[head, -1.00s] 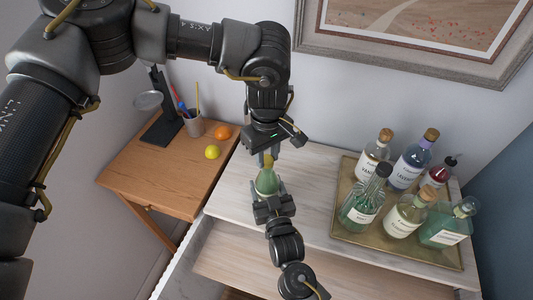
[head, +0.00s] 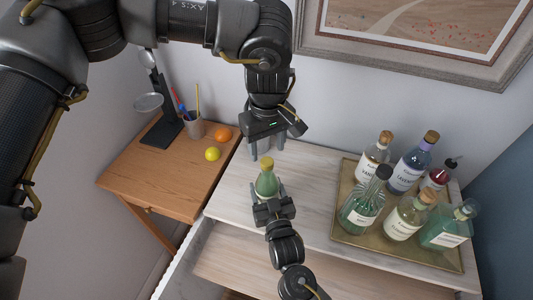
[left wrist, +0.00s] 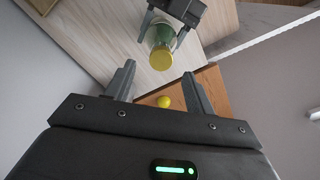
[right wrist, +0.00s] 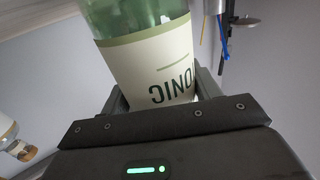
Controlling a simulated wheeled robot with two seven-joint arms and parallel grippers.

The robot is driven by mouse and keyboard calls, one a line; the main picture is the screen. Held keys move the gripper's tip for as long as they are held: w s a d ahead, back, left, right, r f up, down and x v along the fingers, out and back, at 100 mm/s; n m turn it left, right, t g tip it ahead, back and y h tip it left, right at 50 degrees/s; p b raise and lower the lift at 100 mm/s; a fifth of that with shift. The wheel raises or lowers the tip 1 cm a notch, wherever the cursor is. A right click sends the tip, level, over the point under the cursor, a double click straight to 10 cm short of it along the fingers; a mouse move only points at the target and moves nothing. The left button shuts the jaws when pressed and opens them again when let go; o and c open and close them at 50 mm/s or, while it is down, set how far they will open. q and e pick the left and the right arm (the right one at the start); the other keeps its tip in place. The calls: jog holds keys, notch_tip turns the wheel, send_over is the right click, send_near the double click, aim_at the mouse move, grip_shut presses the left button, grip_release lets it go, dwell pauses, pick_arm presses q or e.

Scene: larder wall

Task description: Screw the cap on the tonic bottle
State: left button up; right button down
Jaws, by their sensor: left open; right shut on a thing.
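My right gripper (head: 270,200) is shut on the bottle's body from the front. The right wrist view shows the bottle's label (right wrist: 155,70) between the fingers. My left gripper (head: 268,146) is open and empty, above and behind the cap, clear of it. In the left wrist view the yellow cap (left wrist: 161,60) lies beyond the open fingertips. How tightly the cap sits cannot be told.
A brass tray (head: 345,225) with several bottles stands at the right of the cabinet top. An open drawer (head: 230,255) is below.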

pick_arm(q)
notch_tip(320, 180, up, 8)
pick_arm(e)
jog(key=shift+r, duration=0.1)
pick_arm(q)
jog(key=shift+r, duration=0.1)
pick_arm(e)
jog(key=shift+c, duration=1.4)
grip_release()
jog(key=shift+s, duration=0.3)
jog(key=b+v, duration=0.3)
jog(key=v, duration=0.6)
jog(key=shift+s+d, duration=0.15)
jog(key=shift+s, duration=0.1)
pick_arm(q)
notch_tip(320, 180, down, 3)
jog(key=shift+f, duration=0.1)
pick_arm(e)
jog(key=shift+s, duration=0.3)
